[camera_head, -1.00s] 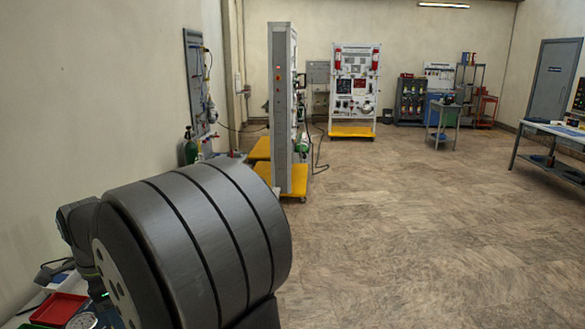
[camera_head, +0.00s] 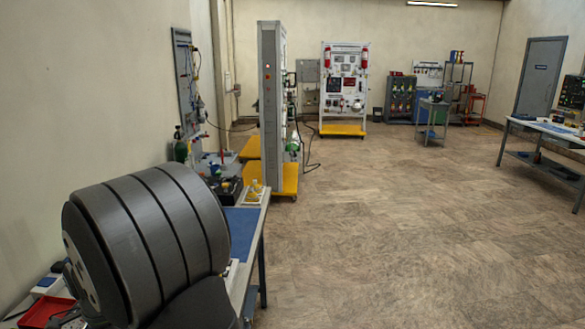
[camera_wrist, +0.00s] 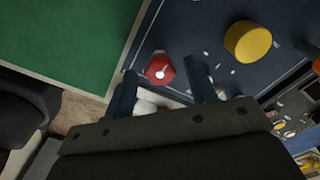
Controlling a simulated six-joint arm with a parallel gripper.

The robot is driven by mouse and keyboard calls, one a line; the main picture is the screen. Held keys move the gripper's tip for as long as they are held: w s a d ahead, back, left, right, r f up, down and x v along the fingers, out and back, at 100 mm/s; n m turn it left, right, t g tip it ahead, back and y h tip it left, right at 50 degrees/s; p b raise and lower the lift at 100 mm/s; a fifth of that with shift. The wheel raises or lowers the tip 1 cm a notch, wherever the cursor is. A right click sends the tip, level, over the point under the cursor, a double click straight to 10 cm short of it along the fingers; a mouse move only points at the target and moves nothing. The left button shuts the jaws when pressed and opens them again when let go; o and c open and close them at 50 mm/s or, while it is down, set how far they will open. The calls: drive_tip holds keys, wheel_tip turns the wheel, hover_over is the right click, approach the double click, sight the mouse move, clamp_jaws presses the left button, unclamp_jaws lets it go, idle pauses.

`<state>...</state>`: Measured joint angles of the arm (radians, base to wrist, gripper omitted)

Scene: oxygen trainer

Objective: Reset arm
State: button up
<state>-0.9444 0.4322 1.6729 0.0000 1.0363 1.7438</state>
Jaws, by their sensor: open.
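My gripper (camera_wrist: 165,92) shows in the wrist view with its two fingers apart and nothing held between them. Past the fingertips is a dark blue panel (camera_wrist: 185,35) with a red knob (camera_wrist: 160,69) and a yellow round knob (camera_wrist: 248,41). The red knob appears just beyond the gap between the fingers; I cannot tell the distance. In the head view my large dark arm link fills the lower left, and my gripper is hidden there.
A workbench with a blue mat (camera_head: 241,232) stands beside my arm, with a red tray (camera_head: 45,313) at lower left. A tall panel stand (camera_head: 271,105) on a yellow base is ahead. A green board (camera_wrist: 70,40) shows in the wrist view.

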wheel_tip(320, 180, up, 17)
wheel_tip(320, 180, down, 17)
drive_tip(key=shift+f, duration=0.15)
drive_tip(key=shift+n, duration=0.5)
drive_tip(key=shift+r+n, duration=0.2)
drive_tip(key=shift+n, duration=1)
drive_tip(key=n, duration=1)
drive_tip(key=shift+n, duration=2)
